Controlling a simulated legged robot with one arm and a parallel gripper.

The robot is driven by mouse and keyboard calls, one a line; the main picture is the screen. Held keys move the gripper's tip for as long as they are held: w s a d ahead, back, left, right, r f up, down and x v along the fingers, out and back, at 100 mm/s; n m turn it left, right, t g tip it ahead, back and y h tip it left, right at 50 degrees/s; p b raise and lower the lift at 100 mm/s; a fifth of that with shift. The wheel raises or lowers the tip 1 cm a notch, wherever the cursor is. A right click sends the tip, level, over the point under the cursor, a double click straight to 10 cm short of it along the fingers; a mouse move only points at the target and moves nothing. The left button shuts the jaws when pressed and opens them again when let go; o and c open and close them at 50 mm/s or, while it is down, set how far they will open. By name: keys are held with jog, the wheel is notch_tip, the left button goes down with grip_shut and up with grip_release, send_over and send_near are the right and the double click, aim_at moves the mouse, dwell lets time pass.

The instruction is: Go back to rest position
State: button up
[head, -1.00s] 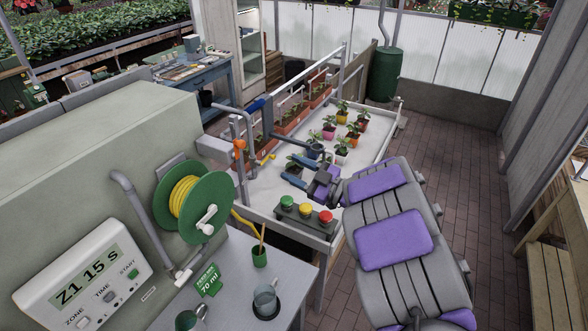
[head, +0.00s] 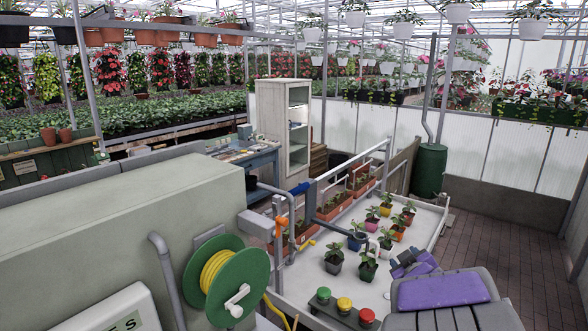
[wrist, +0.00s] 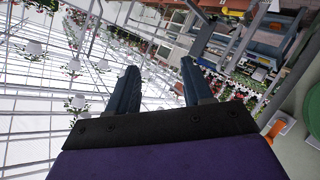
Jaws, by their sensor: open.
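My gripper (wrist: 160,82) shows in the wrist view with two dark blue fingers apart and nothing between them. Beyond them are the white roof frame and hanging pots, seen at a slant. In the head view, a purple and grey part of my gripper (head: 407,263) sits just beyond my folded grey and purple arm, over the right side of the white planting table (head: 312,275). Its fingertips are hard to make out there. Small potted plants (head: 368,265) stand on the table to its left and behind it, apart from it.
A row of green, yellow and red buttons (head: 343,305) is at the table's near edge. A green hose reel (head: 222,282) with yellow hose is on the left cabinet (head: 120,215). A green barrel (head: 431,170) stands at the back. Brick floor (head: 500,245) lies open at right.

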jog(key=s+d+f+m+g+h+b, duration=0.25)
jog(key=s+f+m+g, duration=0.2)
jog(key=s, duration=0.55)
jog(key=s+a+f+g+y+b, duration=0.1)
jog(key=s+a+f+g+b, duration=0.1)
jog(key=s, duration=0.9)
jog(key=s+a+f+m+g+y+b, duration=0.1)
jog(key=s+a+f+g+y+b, duration=0.1)
jog(key=s+a+f+g, duration=0.3)
jog(key=s+a+f+g+y+b, duration=0.1)
jog(key=s+a+f+g, duration=0.3)
jog(key=s+a, duration=0.5)
jog(key=s+f+b, duration=0.1)
jog(key=s+f, duration=0.1)
jog(key=s, duration=0.7)
jog(key=shift+s+b, duration=0.2)
jog(key=shift+b, duration=0.2)
jog(key=shift+y, duration=0.25)
